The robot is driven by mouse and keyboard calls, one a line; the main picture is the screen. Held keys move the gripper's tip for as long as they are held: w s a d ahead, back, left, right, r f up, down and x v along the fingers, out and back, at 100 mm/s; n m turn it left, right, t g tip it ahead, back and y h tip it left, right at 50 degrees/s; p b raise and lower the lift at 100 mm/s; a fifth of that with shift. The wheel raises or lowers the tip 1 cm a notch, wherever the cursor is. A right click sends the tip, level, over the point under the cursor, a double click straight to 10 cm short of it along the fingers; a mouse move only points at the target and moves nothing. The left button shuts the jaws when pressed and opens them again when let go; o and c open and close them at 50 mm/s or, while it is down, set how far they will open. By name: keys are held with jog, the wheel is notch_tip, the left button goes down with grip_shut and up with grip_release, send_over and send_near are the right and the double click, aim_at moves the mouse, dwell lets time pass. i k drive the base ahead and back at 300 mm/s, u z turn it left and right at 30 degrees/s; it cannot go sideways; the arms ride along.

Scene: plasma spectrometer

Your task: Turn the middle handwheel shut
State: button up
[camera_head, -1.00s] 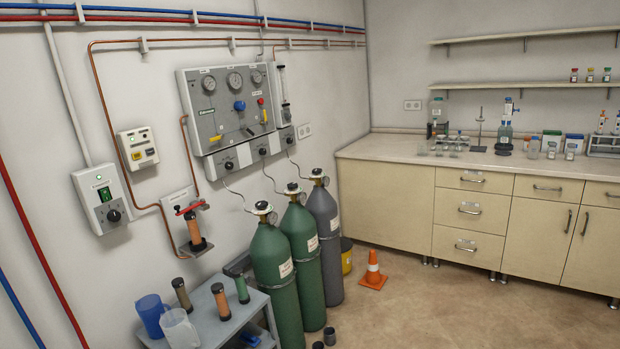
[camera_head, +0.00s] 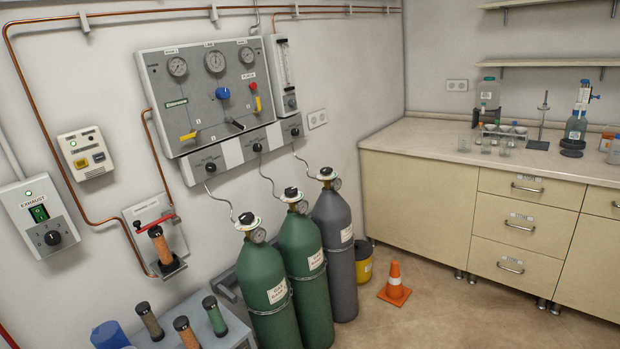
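Three gas cylinders stand in a row by the wall, each with a small dark handwheel on its top valve. The middle handwheel (camera_head: 291,193) sits on the second green cylinder (camera_head: 302,252). The left handwheel (camera_head: 247,218) is on the front green cylinder (camera_head: 268,285), and the right handwheel (camera_head: 326,171) is on the grey cylinder (camera_head: 334,245). Whether a handwheel is open or shut cannot be told. A gauge (camera_head: 302,207) sits beside the middle valve. My gripper is not in view.
A grey gas panel (camera_head: 205,110) with gauges, knobs and levers hangs above the cylinders. Thin hoses run down to the valves. A small table (camera_head: 200,325) with several tubes stands at the front left. An orange cone (camera_head: 394,285) and yellow bucket (camera_head: 363,265) stand right of the cylinders.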

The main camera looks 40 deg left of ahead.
aim_at(291, 191)
jog(key=i, duration=1.9)
jog(key=u, duration=1.7)
jog(key=i, duration=1.65)
jog(key=z, duration=0.1)
